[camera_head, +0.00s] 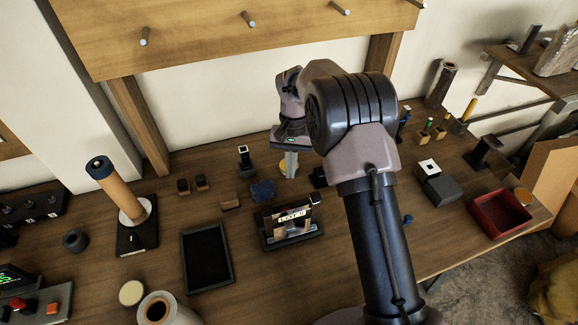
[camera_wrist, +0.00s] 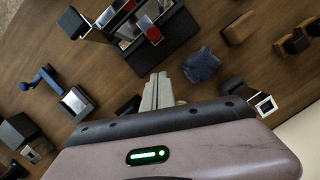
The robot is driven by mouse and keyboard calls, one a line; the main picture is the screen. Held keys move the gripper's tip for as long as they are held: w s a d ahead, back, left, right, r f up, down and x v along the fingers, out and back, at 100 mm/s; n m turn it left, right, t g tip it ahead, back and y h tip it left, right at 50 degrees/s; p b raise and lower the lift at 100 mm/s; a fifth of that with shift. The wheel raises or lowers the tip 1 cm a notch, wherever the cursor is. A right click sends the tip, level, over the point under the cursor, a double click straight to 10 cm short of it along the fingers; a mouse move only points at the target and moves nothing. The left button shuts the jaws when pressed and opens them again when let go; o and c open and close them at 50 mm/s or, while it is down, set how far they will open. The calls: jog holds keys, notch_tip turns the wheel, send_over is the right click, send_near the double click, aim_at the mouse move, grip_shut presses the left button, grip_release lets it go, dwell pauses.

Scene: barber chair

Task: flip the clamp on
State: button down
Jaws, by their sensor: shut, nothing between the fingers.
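My gripper (camera_head: 289,162) points down over the back-middle of the bench, its pale fingers together and empty. In the wrist view the closed fingers (camera_wrist: 158,92) show above the bench between a dark blue lump (camera_wrist: 200,65) and a small black block (camera_wrist: 128,105). I cannot tell for certain which fixture is the clamp. A black upright piece with a white square end (camera_head: 244,156) stands left of my gripper; it also shows in the wrist view (camera_wrist: 265,103). A blue lever-like piece (camera_wrist: 45,80) lies at the left of the wrist view. My arm hides part of the bench.
A black tray (camera_head: 207,257) and an upright tan cylinder (camera_head: 118,190) are left. A red bin (camera_head: 500,214) is right. A pegged wooden board (camera_head: 240,36) overhangs the back.

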jog(key=b+x, duration=0.2)
jog(key=x, duration=0.4)
jog(key=shift+f, duration=0.15)
jog(key=s, duration=0.1)
jog(key=s+b, duration=0.1)
jog(key=s, duration=0.1)
jog(key=shift+s+a+f, duration=0.1)
jog(key=shift+s+a, duration=0.1)
jog(key=shift+a, duration=0.15)
jog(key=shift+s, duration=0.15)
